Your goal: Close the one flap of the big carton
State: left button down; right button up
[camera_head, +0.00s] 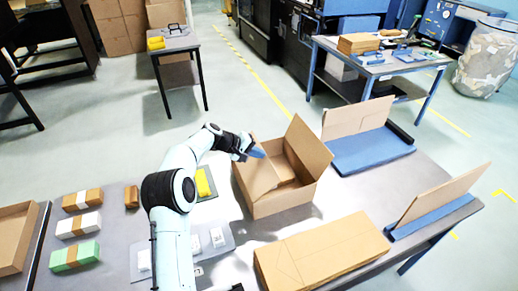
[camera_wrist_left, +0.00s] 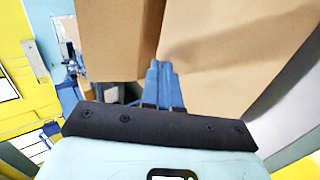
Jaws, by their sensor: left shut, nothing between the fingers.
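The big carton (camera_head: 285,203) stands open-topped on the table in the head view. One flap (camera_head: 309,148) stands up and leans outward at its right back side. Another flap (camera_head: 259,181) slants across the left part of the opening. My left gripper (camera_head: 257,153) is shut and empty at the top end of this left flap; I cannot tell whether it touches. In the left wrist view its blue fingers (camera_wrist_left: 162,85) are together, with brown cardboard (camera_wrist_left: 230,50) close ahead and to both sides. My right gripper is not in view.
A flat closed carton (camera_head: 320,252) lies in front of the big carton. Blue stands with upright cardboard panels (camera_head: 357,118) (camera_head: 440,193) are at the right. Small packs (camera_head: 75,257) and a grey mat (camera_head: 140,250) are at the left. Behind the table is open floor.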

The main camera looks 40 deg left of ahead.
pick_arm(q)
jog(key=x, duration=0.2)
jog(key=shift+d+f, duration=0.1)
jog(key=shift+f, duration=0.3)
jog(key=shift+w+d+f+b, duration=0.15)
jog(key=shift+w+f, duration=0.2)
jog(key=shift+f, duration=0.3)
jog(key=shift+w+d+f+b, duration=0.15)
jog(key=shift+w+f, duration=0.2)
jog(key=shift+f, duration=0.3)
jog(key=shift+w+d+f+b, duration=0.15)
jog(key=shift+w+f, duration=0.15)
jog(key=shift+f, duration=0.3)
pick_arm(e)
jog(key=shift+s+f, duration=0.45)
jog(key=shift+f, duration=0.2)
pick_arm(q)
jog(key=shift+r, duration=0.1)
jog(key=shift+r+p, duration=0.3)
jog(key=shift+r, duration=0.4)
jog(key=b, duration=0.2)
send_near(268, 159)
jog(key=a, duration=0.3)
jog(key=shift+s+f, duration=0.2)
jog(key=shift+f, duration=0.15)
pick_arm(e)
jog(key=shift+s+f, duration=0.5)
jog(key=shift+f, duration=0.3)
